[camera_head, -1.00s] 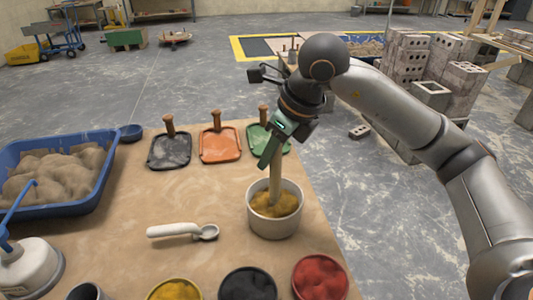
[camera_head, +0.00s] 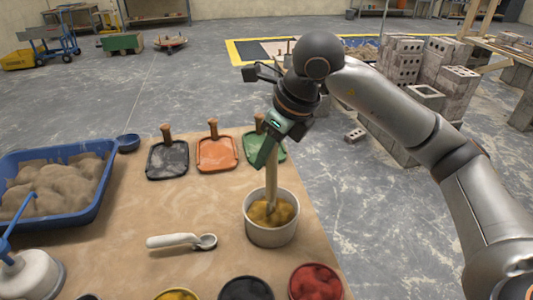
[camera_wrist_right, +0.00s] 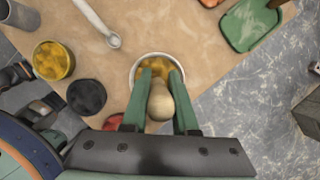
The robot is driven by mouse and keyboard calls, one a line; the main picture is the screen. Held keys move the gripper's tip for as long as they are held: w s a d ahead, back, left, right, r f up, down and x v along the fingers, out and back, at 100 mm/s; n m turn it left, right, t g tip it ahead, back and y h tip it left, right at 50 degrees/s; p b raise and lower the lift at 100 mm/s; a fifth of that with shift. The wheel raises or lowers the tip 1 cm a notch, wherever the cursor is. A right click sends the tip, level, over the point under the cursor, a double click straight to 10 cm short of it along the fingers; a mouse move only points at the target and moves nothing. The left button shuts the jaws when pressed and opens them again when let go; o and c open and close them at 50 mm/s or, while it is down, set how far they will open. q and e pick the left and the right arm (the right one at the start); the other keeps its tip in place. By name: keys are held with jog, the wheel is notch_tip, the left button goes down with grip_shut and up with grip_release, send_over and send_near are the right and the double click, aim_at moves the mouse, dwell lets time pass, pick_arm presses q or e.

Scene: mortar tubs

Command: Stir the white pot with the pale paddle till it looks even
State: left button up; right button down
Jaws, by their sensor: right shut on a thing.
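The white pot (camera_head: 271,233) stands on the table near its right edge, with a yellow-brown mix (camera_head: 270,213) inside. My right gripper (camera_head: 268,156) is above the pot, shut on the pale paddle (camera_head: 272,184). The paddle is nearly upright and its lower end is in the mix. In the right wrist view the green fingers (camera_wrist_right: 156,100) sit on both sides of the paddle's rounded top (camera_wrist_right: 158,103), with the pot's rim (camera_wrist_right: 136,70) beyond. The mix looks patchy, with lighter and darker areas. My left gripper is not in view.
Tubs of yellow, black and red (camera_head: 315,283) powder line the front. A blue sand tub (camera_head: 84,207) is at left.

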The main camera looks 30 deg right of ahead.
notch_tip(320, 180, up, 7)
jog(key=p, duration=0.4)
jog(key=shift+p, duration=0.3)
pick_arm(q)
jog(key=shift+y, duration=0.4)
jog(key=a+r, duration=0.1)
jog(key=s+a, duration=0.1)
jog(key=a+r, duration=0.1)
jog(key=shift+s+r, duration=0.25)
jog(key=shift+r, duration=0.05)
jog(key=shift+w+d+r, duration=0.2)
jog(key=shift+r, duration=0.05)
